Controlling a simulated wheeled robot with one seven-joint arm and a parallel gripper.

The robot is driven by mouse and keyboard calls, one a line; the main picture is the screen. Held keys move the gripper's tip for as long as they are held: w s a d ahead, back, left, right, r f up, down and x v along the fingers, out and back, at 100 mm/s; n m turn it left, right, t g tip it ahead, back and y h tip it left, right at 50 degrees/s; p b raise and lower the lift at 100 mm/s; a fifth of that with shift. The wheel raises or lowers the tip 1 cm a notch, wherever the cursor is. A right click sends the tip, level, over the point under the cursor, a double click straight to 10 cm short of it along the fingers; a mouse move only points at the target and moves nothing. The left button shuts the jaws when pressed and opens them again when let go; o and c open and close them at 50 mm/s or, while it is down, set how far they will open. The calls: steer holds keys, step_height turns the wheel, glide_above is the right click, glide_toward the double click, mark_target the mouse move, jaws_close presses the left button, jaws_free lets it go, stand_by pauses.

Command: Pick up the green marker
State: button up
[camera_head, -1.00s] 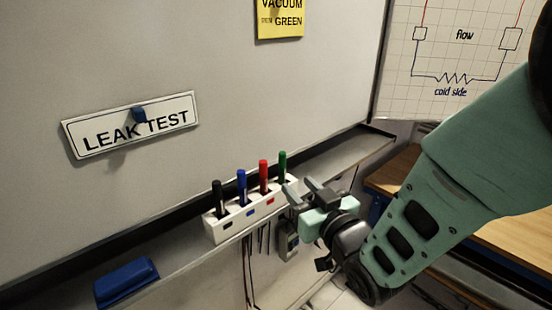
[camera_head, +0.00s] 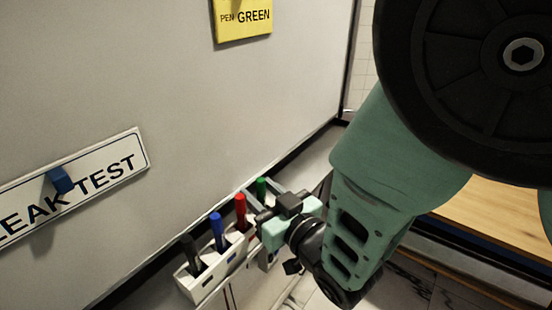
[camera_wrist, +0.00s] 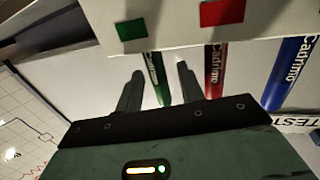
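The green marker (camera_head: 261,186) stands upright in the last slot at the far right end of a white holder (camera_head: 207,288). My gripper (camera_head: 264,197) is at that end of the holder, partly hiding the marker's lower part. In the wrist view, the green marker (camera_wrist: 157,82) lies between the two fingers of my gripper (camera_wrist: 160,70), with a visible gap on each side. The fingers are open. The right finger is close to the red marker (camera_wrist: 214,72), between it and the green one.
The red marker (camera_head: 240,212), blue marker (camera_head: 218,230) and black marker (camera_head: 192,252) stand in the same holder. The whiteboard (camera_head: 190,110) rises close behind them, with a LEAK TEST sign (camera_head: 105,172) and a yellow note (camera_head: 243,22). A wooden table (camera_head: 500,225) is at right.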

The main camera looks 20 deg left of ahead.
steer(key=shift+w+a, duration=0.1)
steer(key=shift+a, duration=0.05)
jaws_close()
steer(key=shift+r, duration=0.1)
